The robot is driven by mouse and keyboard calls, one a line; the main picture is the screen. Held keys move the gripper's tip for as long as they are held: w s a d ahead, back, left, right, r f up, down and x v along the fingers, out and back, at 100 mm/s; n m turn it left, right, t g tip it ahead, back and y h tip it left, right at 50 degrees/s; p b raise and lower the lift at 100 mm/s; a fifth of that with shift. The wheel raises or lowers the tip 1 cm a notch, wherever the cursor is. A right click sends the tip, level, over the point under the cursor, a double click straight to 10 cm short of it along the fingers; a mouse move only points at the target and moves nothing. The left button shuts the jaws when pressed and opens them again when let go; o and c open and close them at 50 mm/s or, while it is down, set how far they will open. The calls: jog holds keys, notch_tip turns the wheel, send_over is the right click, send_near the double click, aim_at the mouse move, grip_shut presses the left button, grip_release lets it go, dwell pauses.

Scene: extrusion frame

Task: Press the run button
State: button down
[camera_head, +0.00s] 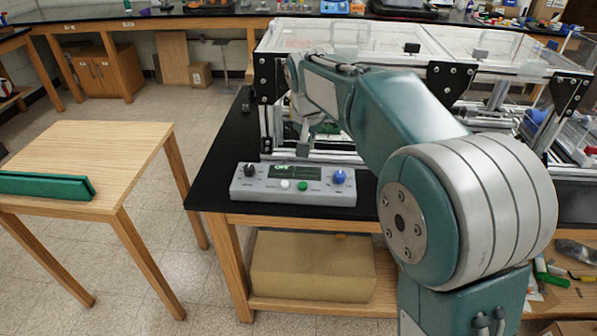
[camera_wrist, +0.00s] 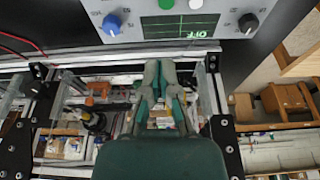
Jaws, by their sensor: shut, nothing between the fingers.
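The grey control box (camera_head: 262,194) sits on the black bench top at the front, before the extrusion frame. It has a black knob (camera_head: 250,170), a white button (camera_head: 284,184), a green button (camera_head: 303,186), a blue knob (camera_head: 340,177) and a small display (camera_head: 280,171) showing OFF. I cannot read a label naming the run button. The box shows inverted at the top of the wrist view, with the green button (camera_wrist: 166,4) cut near the edge. My gripper (camera_wrist: 160,66) is shut and empty. In the head view it is behind the box, above it and apart from it.
The extrusion frame (camera_head: 266,95) with clear panels rises behind the box; its rail (camera_wrist: 120,53) crosses the wrist view near my fingers. A wooden table (camera_head: 100,145) with a green object (camera_head: 45,186) stands at left. A cardboard box (camera_head: 312,265) lies on the shelf below.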

send_near(307, 184)
jog(key=x, duration=0.6)
jog(key=shift+w+d+f, duration=0.15)
jog(key=shift+w+d, duration=0.05)
jog(key=shift+a+f, duration=0.25)
jog(key=shift+f, duration=0.35)
jog(key=shift+d, duration=0.1)
